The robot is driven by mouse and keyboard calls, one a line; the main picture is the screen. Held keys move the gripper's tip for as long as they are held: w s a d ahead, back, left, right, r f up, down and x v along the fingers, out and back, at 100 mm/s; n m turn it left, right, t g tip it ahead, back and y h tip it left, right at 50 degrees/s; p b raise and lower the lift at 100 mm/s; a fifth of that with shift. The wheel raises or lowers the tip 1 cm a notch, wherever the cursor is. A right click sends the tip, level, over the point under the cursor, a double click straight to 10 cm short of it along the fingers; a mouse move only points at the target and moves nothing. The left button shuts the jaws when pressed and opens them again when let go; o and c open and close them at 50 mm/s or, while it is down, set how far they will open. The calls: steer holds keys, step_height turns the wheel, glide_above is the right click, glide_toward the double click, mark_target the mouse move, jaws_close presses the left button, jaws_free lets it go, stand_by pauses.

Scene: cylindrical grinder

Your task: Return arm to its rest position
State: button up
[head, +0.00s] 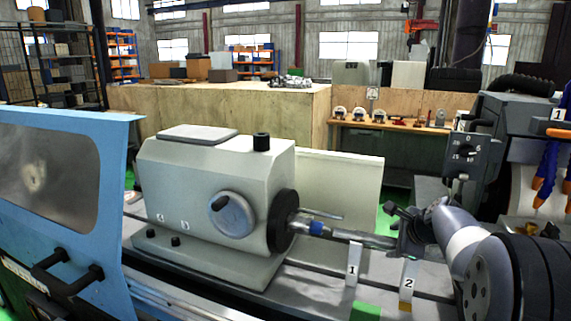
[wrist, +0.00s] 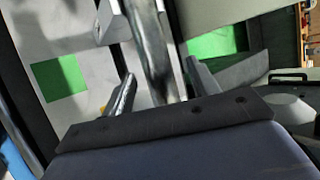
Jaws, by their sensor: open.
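My arm comes in from the right in the head view, and my gripper (head: 402,228) is at the right end of a shiny metal workpiece (head: 345,234). The workpiece reaches right from the black-rimmed workhead (head: 283,221) of the grinder and has a blue band near that end. In the wrist view my gripper (wrist: 160,78) is open, with one finger on each side of the metal rod (wrist: 153,50). I cannot tell whether either finger touches the rod. The far end of the workpiece is partly hidden by my gripper.
A blue door (head: 75,170) stands open at the left. Number tags 1 (head: 353,262) and 2 (head: 408,282) stand on the machine bed below the workpiece. A grey control box with a dial (head: 473,155) is just above my arm. A wooden bench (head: 400,126) is behind.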

steer(key=shift+w+a+f+p, duration=0.1)
steer(key=shift+w+f+p, duration=0.15)
steer(key=shift+w, duration=0.2)
steer(key=shift+r+p, duration=0.7)
steer(key=shift+r, duration=0.5)
steer(key=shift+s+f, duration=0.1)
